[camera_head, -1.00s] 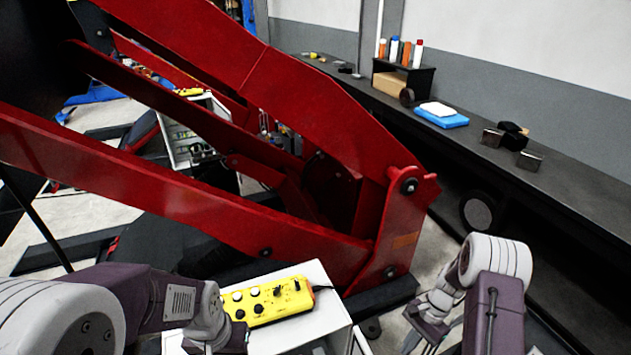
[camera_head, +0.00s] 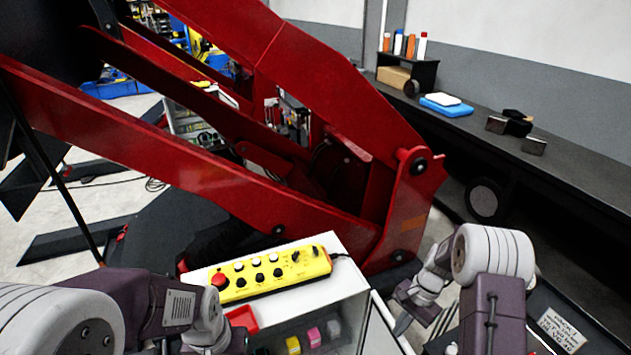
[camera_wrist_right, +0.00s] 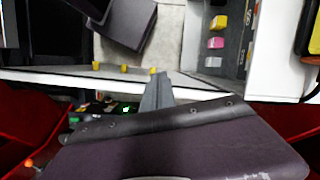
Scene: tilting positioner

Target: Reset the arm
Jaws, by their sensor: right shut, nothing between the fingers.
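The large red lifting arm (camera_head: 200,180) of the positioner slopes from upper left down to its pivot at centre right. A yellow control box (camera_head: 270,272) with a red button (camera_head: 219,280), several black and white knobs and a cable lies on a white cabinet top (camera_head: 335,245). My right gripper (camera_head: 404,322) is right of the cabinet, pointing down, apart from the control box. In the right wrist view its fingers (camera_wrist_right: 158,92) are together and empty. My left gripper (camera_head: 232,342) is at the bottom edge, just below the control box; its fingertips are cut off.
The cabinet's open front shows a red bin (camera_head: 242,319) and small coloured items, with a yellow one (camera_head: 293,345). A dark bench (camera_head: 560,165) runs along the right wall, holding a blue-and-white stack (camera_head: 446,105) and metal blocks. Floor shows at left.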

